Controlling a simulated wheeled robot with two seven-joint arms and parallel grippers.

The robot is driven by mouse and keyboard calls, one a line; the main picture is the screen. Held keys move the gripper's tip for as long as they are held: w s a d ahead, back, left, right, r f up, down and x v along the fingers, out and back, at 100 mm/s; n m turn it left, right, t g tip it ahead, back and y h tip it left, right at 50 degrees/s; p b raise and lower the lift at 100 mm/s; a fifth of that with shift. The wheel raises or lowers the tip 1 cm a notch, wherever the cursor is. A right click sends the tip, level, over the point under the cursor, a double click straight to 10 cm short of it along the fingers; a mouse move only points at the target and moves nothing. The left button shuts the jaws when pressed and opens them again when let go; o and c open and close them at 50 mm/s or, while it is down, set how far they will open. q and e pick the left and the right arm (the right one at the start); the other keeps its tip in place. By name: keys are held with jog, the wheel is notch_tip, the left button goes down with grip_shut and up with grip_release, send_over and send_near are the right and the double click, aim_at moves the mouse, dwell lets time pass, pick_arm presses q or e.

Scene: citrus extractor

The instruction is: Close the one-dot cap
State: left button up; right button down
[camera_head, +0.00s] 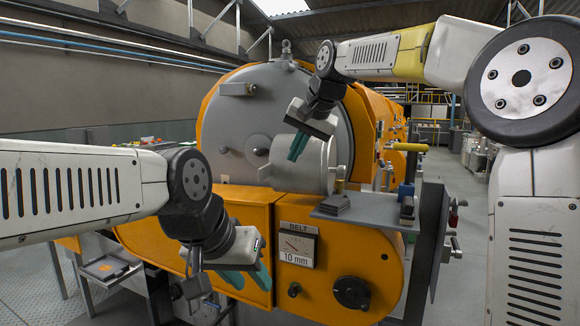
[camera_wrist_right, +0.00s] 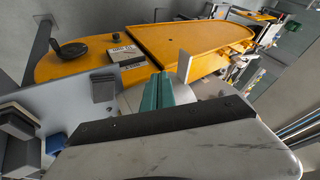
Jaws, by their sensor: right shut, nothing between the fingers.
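No cap with a single dot can be made out in either view. A large round grey end cover (camera_head: 235,110) closes the orange machine, and a short grey metal cylinder (camera_head: 318,168) sticks out from it. My right gripper (camera_head: 298,147) is shut and empty, its teal fingers in front of the cylinder's upper left; whether they touch it is unclear. The same fingers (camera_wrist_right: 157,92) lie together in the right wrist view. My left gripper (camera_head: 248,277) hangs low in front of the orange belt housing; the gap between its fingers is unclear.
A belt gauge (camera_head: 297,246) and a black knob (camera_head: 351,293) sit on the orange housing (camera_head: 335,255). A grey shelf (camera_head: 365,212) with small blocks juts out right of the cylinder. A small tray (camera_head: 108,267) stands at the left.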

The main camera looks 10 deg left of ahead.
aim_at(269, 175)
jog(key=shift+w+a+f, duration=0.75)
jog(key=shift+a+f, duration=0.5)
jog(key=shift+a, duration=0.05)
jog(key=shift+w+a+f, duration=0.8)
jog(key=shift+a+f, duration=0.4)
jog(key=shift+a, duration=0.05)
jog(key=shift+w+a+f, duration=0.75)
jog(key=shift+a+f, duration=0.5)
jog(key=shift+a, duration=0.05)
